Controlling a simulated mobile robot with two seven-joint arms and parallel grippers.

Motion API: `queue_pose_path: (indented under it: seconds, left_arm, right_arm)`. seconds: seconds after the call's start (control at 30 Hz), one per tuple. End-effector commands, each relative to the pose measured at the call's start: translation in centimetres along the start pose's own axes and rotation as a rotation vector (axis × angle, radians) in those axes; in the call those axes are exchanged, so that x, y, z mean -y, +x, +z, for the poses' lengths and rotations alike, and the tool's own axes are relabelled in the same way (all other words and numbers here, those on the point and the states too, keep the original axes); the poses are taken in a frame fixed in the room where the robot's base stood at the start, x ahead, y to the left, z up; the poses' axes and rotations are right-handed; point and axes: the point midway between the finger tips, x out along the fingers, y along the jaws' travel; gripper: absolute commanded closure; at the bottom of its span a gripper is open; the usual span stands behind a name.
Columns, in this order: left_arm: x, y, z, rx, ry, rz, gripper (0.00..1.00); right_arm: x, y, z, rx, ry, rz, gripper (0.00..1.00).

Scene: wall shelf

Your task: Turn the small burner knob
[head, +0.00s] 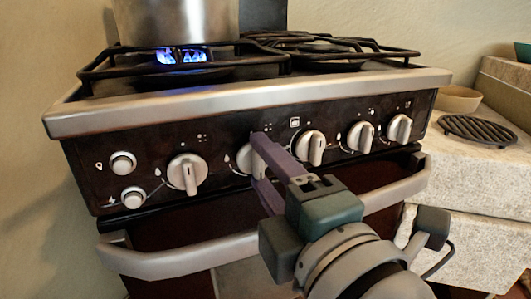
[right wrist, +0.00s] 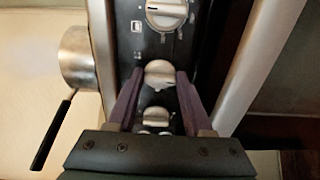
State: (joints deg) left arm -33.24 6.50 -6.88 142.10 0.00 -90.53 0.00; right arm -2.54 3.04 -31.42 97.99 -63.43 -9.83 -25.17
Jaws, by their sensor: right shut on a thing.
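A stove with a dark front panel (head: 225,135) carries a row of several pale round knobs. My right gripper (head: 257,152) reaches up to the panel from the lower right. Its purple fingers are shut on the second knob from the left (head: 243,159), which they partly hide in the head view. In the right wrist view this knob (right wrist: 159,73) sits between the two fingertips (right wrist: 160,74). The leftmost knob (head: 187,174) and the middle knob (head: 311,148) stand free on either side. My left gripper is not in view.
A metal pot (head: 178,20) stands over a blue flame (head: 181,56) on the left burner. Two small round buttons (head: 123,163) are at the panel's left end. A handle bar (head: 185,260) runs below the knobs. A black grate (head: 477,129) and a bowl (head: 458,98) are on the right counter.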

Motion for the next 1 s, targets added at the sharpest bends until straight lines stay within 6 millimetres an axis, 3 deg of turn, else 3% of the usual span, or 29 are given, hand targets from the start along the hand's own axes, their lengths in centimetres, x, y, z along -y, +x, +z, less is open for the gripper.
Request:
queue_pose_path:
  seconds: [0.43,0.47,0.7,1.0]
  left_arm:
    - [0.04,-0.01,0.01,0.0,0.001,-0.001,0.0]
    - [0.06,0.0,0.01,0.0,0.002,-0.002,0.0]
    - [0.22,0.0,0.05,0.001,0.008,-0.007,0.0]
    - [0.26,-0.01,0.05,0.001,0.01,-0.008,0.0]
  right_arm:
    - [-0.02,0.01,-0.01,-0.001,-0.009,0.0,1.0]
    - [-0.02,0.01,-0.01,0.0,-0.009,0.001,0.47]
    - [-0.02,0.0,-0.01,0.0,-0.008,0.0,0.2]
    - [0.01,-0.24,0.0,0.0,-0.008,0.0,0.2]
